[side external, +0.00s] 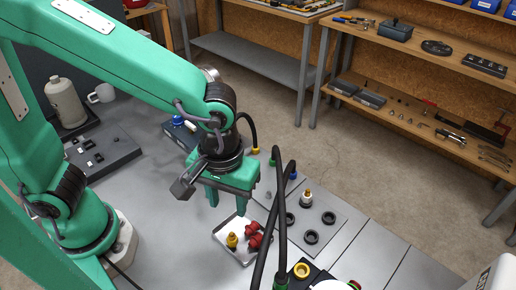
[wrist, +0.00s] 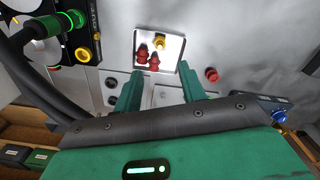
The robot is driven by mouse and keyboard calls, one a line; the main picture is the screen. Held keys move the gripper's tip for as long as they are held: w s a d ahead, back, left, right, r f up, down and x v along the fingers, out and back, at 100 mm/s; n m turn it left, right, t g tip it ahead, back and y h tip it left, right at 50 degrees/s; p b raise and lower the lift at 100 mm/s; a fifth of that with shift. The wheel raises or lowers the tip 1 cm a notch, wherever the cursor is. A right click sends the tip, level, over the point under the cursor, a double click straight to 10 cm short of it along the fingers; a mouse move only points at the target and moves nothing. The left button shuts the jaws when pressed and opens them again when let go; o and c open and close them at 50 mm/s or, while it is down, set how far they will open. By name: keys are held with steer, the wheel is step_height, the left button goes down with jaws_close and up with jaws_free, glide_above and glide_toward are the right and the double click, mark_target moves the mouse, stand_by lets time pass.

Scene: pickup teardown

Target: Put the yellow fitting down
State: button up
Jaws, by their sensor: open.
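The yellow fitting (side external: 232,240) stands in the small metal tray (side external: 222,232), next to two red fittings (side external: 254,240). In the wrist view the yellow fitting (wrist: 161,41) is near the tray's far side, with the red fittings (wrist: 153,61) beside it. My gripper (side external: 227,200) is open, pointing down above and behind the tray. In the wrist view nothing is between the fingers (wrist: 160,77), and the yellow fitting lies beyond the tips, apart from them.
Dark cables (side external: 281,185) hang in front, right of the tray. A grey plate (side external: 325,217) holds black rings and a pale fitting (side external: 306,198). A dark parts tray (side external: 103,152) lies left. A box with a blue fitting (side external: 178,120) stands behind my gripper.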

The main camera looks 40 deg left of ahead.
steer(key=a+r+m+t, duration=0.2)
steer(key=a+r, duration=0.3)
steer(key=a, duration=0.5)
steer(key=a+r+m+t, duration=0.2)
steer(key=a+r, duration=0.3)
steer(key=a, duration=0.5)
steer(key=shift+a+m+t, duration=0.25)
steer(key=shift+m+t, duration=0.05)
steer(key=shift+t, duration=0.5)
